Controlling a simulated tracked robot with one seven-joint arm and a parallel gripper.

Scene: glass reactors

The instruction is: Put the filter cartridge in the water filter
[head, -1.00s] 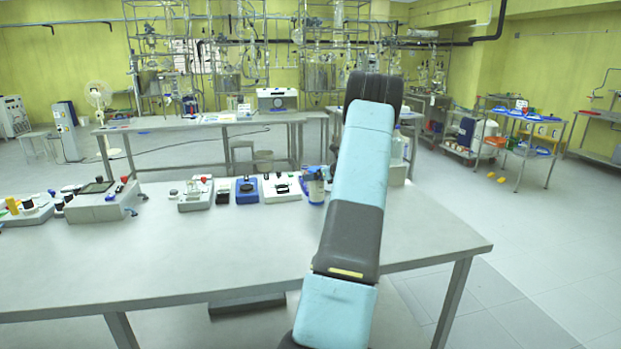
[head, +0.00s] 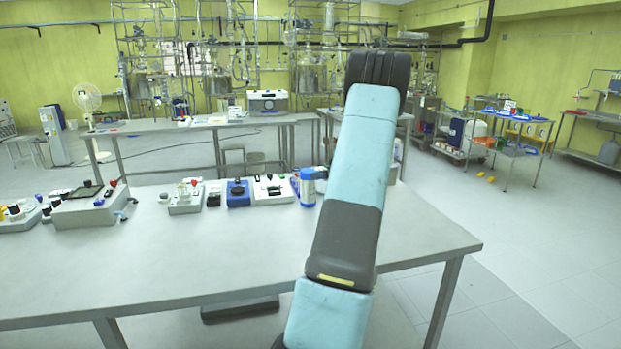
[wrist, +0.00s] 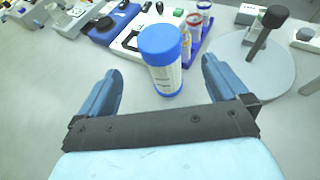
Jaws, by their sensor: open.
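A white cylinder with a blue cap and a blue base (wrist: 164,75) stands upright on the table in the wrist view. It looks like the filter cartridge, but I cannot read its label. In the head view it also shows (head: 307,187), just left of my arm. My gripper (wrist: 160,68) is open and empty, with one blue finger on each side of the cylinder's near side and gaps between. My arm hides the gripper in the head view. I cannot tell for certain which thing is the water filter.
A blue rack of colour-ringed tubes (wrist: 193,30) stands close behind the cylinder. A round grey plate with a dark post (wrist: 255,70) is to its right. A white device (head: 272,188) and a blue device (head: 238,193) stand left. The near table (head: 200,255) is clear in front.

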